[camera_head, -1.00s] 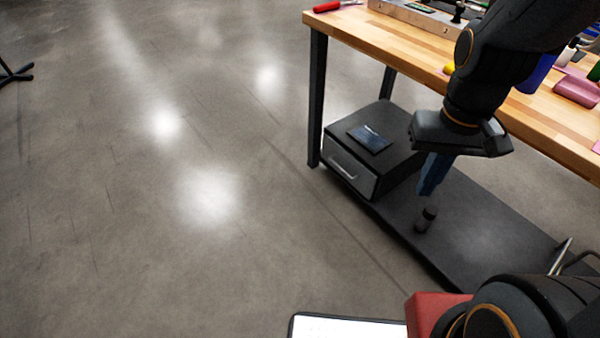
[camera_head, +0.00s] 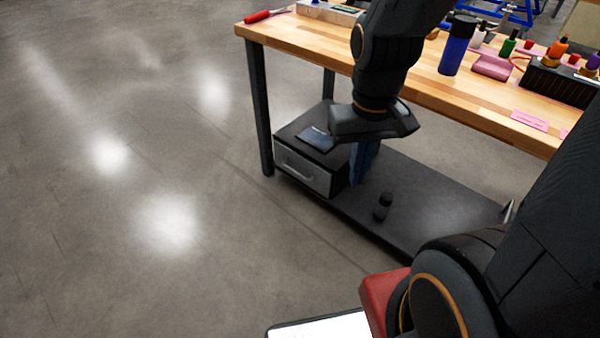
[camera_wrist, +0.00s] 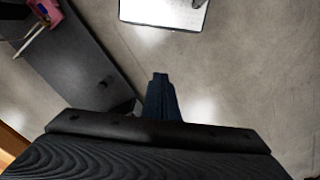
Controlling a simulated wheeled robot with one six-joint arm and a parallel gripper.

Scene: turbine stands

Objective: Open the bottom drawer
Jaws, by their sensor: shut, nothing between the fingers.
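A dark drawer box (camera_head: 311,155) stands on the bench's black lower shelf, at its left end. The fingers are together and hold nothing. In the wrist view the fingers (camera_wrist: 160,85) are seen over the floor, beside the shelf. The drawer box is not clearly visible there.
The lower shelf (camera_head: 440,190) carries a small black cylinder (camera_head: 383,206). The wooden benchtop (camera_head: 430,85) above it holds a blue bottle (camera_head: 457,45), a red-handled tool (camera_head: 264,15) and several small bottles. The bench leg (camera_head: 259,105) stands beside the drawer box. Floor at left is clear.

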